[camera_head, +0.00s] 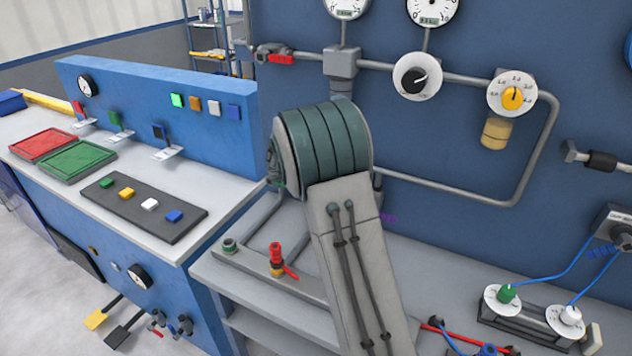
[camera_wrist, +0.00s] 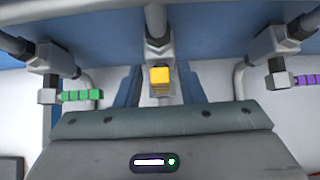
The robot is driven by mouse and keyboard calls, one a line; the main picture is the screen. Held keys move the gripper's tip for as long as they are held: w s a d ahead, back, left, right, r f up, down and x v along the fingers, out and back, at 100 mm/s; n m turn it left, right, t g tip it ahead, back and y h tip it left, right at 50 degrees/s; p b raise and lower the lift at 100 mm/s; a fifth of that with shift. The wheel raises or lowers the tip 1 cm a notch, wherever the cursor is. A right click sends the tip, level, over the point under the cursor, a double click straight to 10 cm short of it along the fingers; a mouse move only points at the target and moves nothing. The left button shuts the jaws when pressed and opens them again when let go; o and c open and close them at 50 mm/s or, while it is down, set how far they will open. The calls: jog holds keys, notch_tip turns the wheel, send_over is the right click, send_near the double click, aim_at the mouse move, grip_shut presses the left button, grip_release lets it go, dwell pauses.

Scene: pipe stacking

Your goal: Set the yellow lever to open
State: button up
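In the wrist view the yellow lever (camera_wrist: 160,76) hangs on a grey pipe fitting near the middle of the picture, seen nearly end-on. My gripper (camera_wrist: 159,80) shows as two dark blue fingers beyond the grey hand, one on each side of the lever. They are apart, with visible gaps to the lever, so the gripper looks open and empty. In the camera_head view my arm hides the yellow lever and my gripper. Whether the fingers are at the lever's depth I cannot tell.
A green lever (camera_wrist: 82,95) is to the left and a purple lever (camera_wrist: 305,80) to the right, on neighbouring pipes. The purple lever also shows beside my arm in the camera_head view (camera_head: 388,219). A red valve (camera_head: 277,258) stands on the bench left of my arm.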

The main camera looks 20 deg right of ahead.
jog(key=v, duration=1.4)
jog(key=shift+f, duration=0.1)
jog(key=s+f+m+g+y, duration=0.1)
jog(key=s+m+y, duration=0.2)
jog(key=s+m, duration=1)
jog(key=s+a+f+m+g+y, duration=0.1)
jog(key=s+m+g+y, duration=0.1)
jog(key=s+m, duration=1.2)
jog(key=s+y, duration=0.1)
jog(key=s, duration=0.4)
jog(key=shift+a, duration=0.3)
jog(key=shift+s, duration=0.2)
